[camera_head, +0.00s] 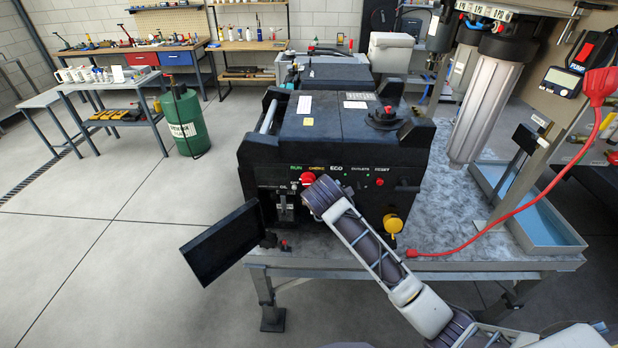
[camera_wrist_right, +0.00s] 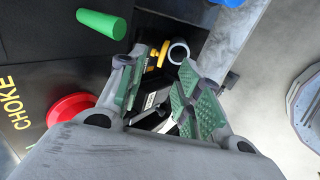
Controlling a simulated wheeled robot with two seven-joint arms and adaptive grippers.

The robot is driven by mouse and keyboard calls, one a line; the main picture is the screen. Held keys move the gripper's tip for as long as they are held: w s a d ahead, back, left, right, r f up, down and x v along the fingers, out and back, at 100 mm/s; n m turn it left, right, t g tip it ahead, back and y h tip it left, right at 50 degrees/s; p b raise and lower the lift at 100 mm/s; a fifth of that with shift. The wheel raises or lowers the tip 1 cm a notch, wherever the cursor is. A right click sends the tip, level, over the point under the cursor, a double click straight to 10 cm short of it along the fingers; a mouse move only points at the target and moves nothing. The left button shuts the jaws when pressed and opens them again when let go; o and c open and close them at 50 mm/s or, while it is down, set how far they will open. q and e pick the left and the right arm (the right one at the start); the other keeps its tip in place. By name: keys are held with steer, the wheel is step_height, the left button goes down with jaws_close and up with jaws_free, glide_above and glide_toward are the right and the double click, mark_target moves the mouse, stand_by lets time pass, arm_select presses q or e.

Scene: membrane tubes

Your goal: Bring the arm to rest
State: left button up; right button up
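My right arm (camera_head: 368,245) comes in from the lower right in the head view. Its wrist end is in front of the black generator's (camera_head: 335,140) front panel and hides the fingers there. In the right wrist view my right gripper (camera_wrist_right: 160,92) has its green-padded fingers spread apart, with nothing clearly held between them. Behind the gap is a dark recess with yellow, white and grey parts. The red choke knob (camera_wrist_right: 68,108) is left of the fingers, beside the yellow CHOKE lettering; it also shows in the head view (camera_head: 308,178). My left gripper is not in view.
A black door panel (camera_head: 222,243) stands swung open at the generator's front left. A red cable (camera_head: 545,172) runs onto the bench (camera_head: 470,235) at the right. A filter housing (camera_head: 487,105) and blue tray (camera_head: 545,222) stand right of the generator.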

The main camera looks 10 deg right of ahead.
steer(key=s+d+f+m+g+y, duration=0.1)
steer(key=s+d+f+m, duration=0.2)
steer(key=s, duration=0.6)
steer(key=s+f+m+g+y, duration=0.15)
steer(key=s+f+m, duration=0.35)
steer(key=s, duration=0.5)
steer(key=s+d+f+m+g, duration=0.2)
steer(key=s+m, duration=0.3)
steer(key=s, duration=0.4)
step_height(320, 180, down, 35)
steer(key=s+b, duration=0.2)
steer(key=s, duration=0.1)
steer(key=s+d+f+g+b, duration=0.1)
steer(key=s+d+f, duration=0.1)
steer(key=s+f, duration=0.9)
steer(key=s+d+f+g+b, duration=0.1)
steer(key=s+f, duration=0.9)
steer(key=f, duration=0.1)
steer(key=shift+s+d+n, duration=0.3)
steer(key=shift+s+d, duration=0.05)
steer(key=shift+s, duration=0.05)
